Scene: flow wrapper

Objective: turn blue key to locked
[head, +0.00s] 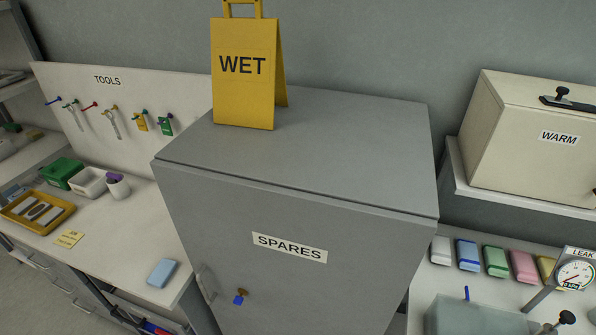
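A blue key (239,297) sits in the lock on the front door of the grey cabinet labelled SPARES (330,285). A small brass-coloured part shows at the top right of the key. The key is small in the view, and I cannot tell its exact turn angle or whether the lock is locked. The door looks closed, with a grey handle (206,284) left of the key. Neither of my grippers is in the head view.
A yellow WET sign (243,75) stands on the cabinet. Right are coloured blocks (496,261), a LEAK gauge (575,275) and a WARM box (535,140).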

